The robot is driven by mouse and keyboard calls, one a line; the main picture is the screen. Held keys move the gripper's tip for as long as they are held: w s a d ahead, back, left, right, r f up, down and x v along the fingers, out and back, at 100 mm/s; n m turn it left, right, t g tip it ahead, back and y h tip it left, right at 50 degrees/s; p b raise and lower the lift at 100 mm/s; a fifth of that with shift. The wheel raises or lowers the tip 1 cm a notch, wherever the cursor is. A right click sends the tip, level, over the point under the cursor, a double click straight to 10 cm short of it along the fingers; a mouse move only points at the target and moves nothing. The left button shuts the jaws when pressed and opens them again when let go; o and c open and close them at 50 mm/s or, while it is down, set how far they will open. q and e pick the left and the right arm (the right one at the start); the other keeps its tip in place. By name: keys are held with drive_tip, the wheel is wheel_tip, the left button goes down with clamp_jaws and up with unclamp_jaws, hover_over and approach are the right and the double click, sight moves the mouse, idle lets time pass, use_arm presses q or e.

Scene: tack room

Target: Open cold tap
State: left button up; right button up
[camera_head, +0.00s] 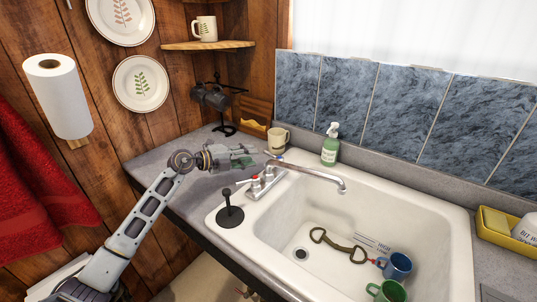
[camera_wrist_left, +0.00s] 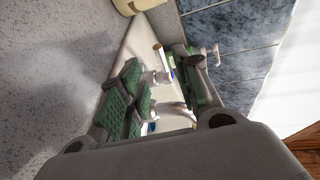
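A chrome tap (camera_head: 310,172) stands on the back left rim of the white sink (camera_head: 222,219), its spout reaching over the basin. The tap's red-marked handle (camera_head: 252,181) is nearer to me. The cold handle (camera_head: 278,156), with a blue mark, is at the far end. My left gripper (camera_head: 250,158) reaches over the counter from the left, just left of the cold handle. In the left wrist view its green-padded fingers (camera_wrist_left: 165,82) are spread, with parts of the tap (camera_wrist_left: 158,76) seen in the gap beyond them. I see no clear contact. My right gripper is not in view.
A cream mug (camera_head: 278,139) and a green soap bottle (camera_head: 330,147) stand behind the tap. A black plunger (camera_head: 230,212) stands on the near left rim. A bridle bit (camera_head: 338,246) and a blue mug (camera_head: 397,266) lie in the basin.

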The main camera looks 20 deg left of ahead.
sight(268, 154)
use_arm(q)
drive_tip(key=x, duration=0.7)
drive_tip(key=shift+w+d, duration=0.1)
drive_tip(key=shift+w, duration=0.05)
drive_tip(key=shift+w+d+f, duration=0.2)
drive_tip(key=shift+w+d, duration=0.15)
drive_tip(key=shift+w, duration=0.05)
drive_tip(key=shift+w+d, duration=0.15)
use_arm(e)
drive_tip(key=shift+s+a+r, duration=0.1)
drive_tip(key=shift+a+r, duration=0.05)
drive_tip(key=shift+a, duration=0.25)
use_arm(q)
drive_tip(key=c, duration=0.7)
clamp_jaws()
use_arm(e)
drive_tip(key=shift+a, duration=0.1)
